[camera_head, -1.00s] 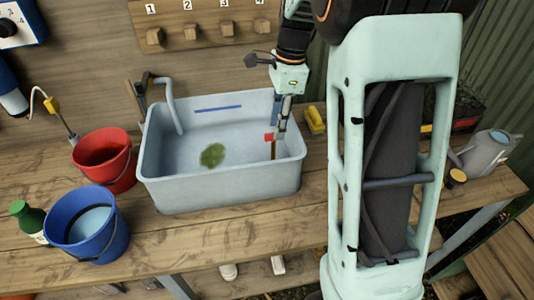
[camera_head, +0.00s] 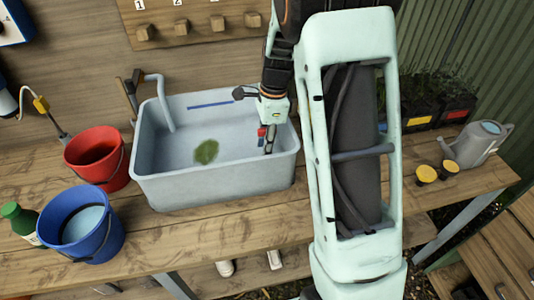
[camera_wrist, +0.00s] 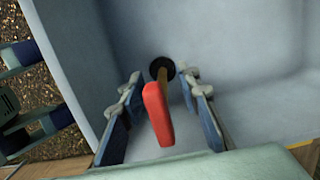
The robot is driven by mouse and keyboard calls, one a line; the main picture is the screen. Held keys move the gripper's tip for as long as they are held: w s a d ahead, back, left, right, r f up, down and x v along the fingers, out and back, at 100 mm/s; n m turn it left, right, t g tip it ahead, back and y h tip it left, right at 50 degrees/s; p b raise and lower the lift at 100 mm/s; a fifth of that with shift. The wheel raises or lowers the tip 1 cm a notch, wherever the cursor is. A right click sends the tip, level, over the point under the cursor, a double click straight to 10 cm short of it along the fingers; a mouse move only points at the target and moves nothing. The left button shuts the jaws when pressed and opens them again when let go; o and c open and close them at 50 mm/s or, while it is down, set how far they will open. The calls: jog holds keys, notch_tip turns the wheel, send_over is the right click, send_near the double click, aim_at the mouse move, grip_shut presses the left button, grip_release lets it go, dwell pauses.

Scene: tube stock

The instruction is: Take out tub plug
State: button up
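The pale grey-blue tub (camera_head: 215,187) stands on the wooden bench. The plug shows in the wrist view as a black disc (camera_wrist: 161,66) on the tub floor, with a brown stem and a red handle (camera_wrist: 157,112) rising towards the camera. In the head view the red handle (camera_head: 262,131) is at the tub's right end, partly covered by my gripper (camera_head: 267,142). My gripper also shows in the wrist view (camera_wrist: 162,80). Its blue-padded fingers are apart, one on each side of the handle, with gaps visible on both sides.
A red bucket (camera_head: 98,160) and a blue bucket (camera_head: 100,240) with water stand left of the tub. A grey tap pipe (camera_head: 165,100) bends over its left end. A green patch (camera_head: 206,152) lies inside. A watering can (camera_head: 478,145) and yellow-topped items (camera_head: 427,174) stand right.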

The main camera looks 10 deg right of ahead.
jog(key=shift+c, duration=0.4)
grip_shut()
jog(key=shift+r, duration=0.2)
